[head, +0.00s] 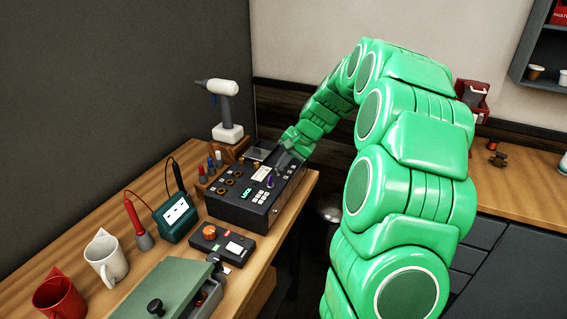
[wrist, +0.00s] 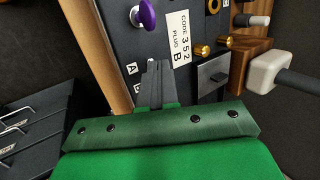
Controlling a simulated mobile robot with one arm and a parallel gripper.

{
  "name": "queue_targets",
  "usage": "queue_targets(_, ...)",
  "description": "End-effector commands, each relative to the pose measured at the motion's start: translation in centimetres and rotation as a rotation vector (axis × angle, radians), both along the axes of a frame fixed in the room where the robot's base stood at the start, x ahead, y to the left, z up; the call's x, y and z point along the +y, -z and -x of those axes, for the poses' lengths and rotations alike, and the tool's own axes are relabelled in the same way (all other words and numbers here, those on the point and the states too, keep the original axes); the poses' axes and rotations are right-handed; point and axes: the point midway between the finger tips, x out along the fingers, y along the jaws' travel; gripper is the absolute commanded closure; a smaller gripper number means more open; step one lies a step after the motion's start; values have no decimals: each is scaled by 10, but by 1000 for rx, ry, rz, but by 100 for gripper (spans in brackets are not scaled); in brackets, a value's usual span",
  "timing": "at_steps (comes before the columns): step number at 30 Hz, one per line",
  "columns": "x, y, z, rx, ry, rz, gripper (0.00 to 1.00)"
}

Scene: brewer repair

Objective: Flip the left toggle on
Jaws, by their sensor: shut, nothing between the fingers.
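The black panel box (head: 240,207) stands on the wooden bench in the head view, with its controls on top. It also shows under my gripper in the wrist view (wrist: 110,35). My gripper (head: 289,146) is over the box's far right end. In the wrist view my gripper (wrist: 157,72) is shut and empty, its fingertips over the panel beside the code label (wrist: 178,40). I cannot tell if they touch it. The purple knob (wrist: 146,14) is ahead of the fingertips. Small silver parts lie near the letter marks. I cannot make out which is the left toggle or its position.
A white drill-like tool (head: 222,100) stands behind the box. A green meter (head: 175,217), a black handheld unit (head: 222,243), a white mug (head: 105,258), a red mug (head: 60,297) and a green-lidded box (head: 165,285) crowd the bench. Brass posts (wrist: 202,49) rise near my fingers.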

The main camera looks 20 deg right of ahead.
Motion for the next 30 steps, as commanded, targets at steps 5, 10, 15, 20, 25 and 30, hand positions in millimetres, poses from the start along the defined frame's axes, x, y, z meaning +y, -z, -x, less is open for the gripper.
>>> queue_targets(5,0,-6,0,0,0,0,100)
queue_targets(10,0,-12,0,1,-1,-1,100)
queue_targets(15,0,-14,0,1,-1,-1,100)
queue_targets(20,0,-14,0,1,-1,-1,100)
queue_targets(25,-1,-19,0,0,0,-1,100)
queue_targets(30,-6,-39,2,-3,1,1,100)
